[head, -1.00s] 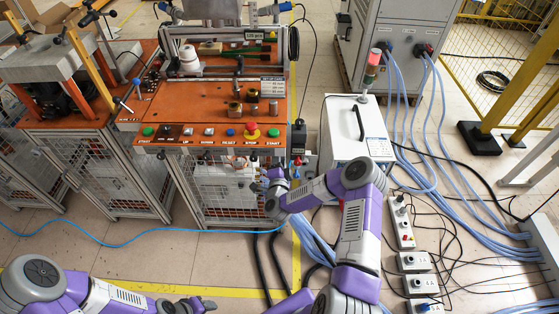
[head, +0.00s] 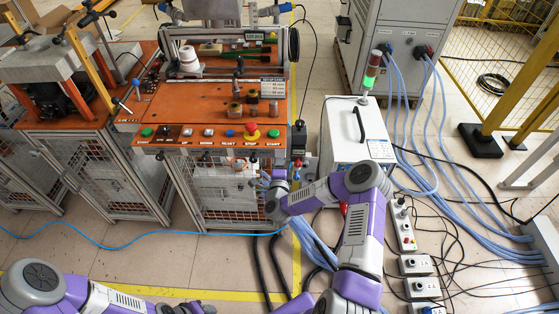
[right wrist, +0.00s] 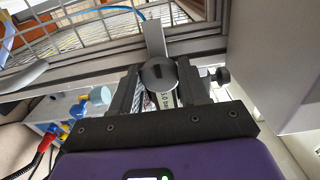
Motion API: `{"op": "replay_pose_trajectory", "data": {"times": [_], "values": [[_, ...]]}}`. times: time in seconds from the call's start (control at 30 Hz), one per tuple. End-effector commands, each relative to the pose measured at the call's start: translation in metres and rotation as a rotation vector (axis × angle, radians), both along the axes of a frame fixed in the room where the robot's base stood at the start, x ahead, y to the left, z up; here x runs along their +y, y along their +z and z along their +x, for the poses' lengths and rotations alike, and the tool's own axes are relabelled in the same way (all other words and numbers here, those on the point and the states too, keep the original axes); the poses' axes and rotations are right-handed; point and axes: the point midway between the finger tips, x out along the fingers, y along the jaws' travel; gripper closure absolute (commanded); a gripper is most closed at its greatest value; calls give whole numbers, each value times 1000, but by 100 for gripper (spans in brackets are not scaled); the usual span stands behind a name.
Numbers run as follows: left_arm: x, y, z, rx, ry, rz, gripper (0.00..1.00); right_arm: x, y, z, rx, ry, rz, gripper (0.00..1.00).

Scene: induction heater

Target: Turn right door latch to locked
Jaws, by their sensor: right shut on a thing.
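The right door latch shows in the right wrist view as a dark round knob (right wrist: 158,74) below a grey metal plate (right wrist: 155,38) at the cabinet frame. My right gripper (right wrist: 160,88) has its two dark fingers on either side of the knob and is shut on it. In the head view my right gripper (head: 265,180) is at the right front edge of the caged cabinet (head: 222,200), below the orange panel. The latch is too small and covered to read there. My left gripper (head: 195,307) is at the bottom edge, partly cut off, its fingers unclear.
The orange control panel (head: 215,135) with buttons and a red emergency stop (head: 251,128) is above the cage. A white box (head: 350,140) with a signal light stands to the right. Blue cables (head: 420,130) and power strips (head: 404,225) lie on the floor at right.

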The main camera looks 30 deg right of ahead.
Motion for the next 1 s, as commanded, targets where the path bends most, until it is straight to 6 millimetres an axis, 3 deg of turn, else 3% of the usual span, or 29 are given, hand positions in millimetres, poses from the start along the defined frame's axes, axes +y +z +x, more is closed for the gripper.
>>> {"op": "replay_pose_trajectory", "data": {"times": [0.17, 0.2, 0.37, 0.67, 1.0], "values": [[0, 0, 0, 0, 0, 0, 48, 2, -1, 0, 2, 4, 4, 86], [0, 0, 0, 0, 0, 0, 48, 2, -1, 0, 2, 4, 4, 54], [0, 0, 0, 0, 0, 0, 48, 1, -1, 0, 2, 3, 2, 31], [0, 1, 0, 0, 0, 0, 48, 2, 0, -2, 1, 1, 1, 31], [0, 13, 0, 0, 0, 0, 48, 29, 1, -45, 3, 4, 2, 31]]}}
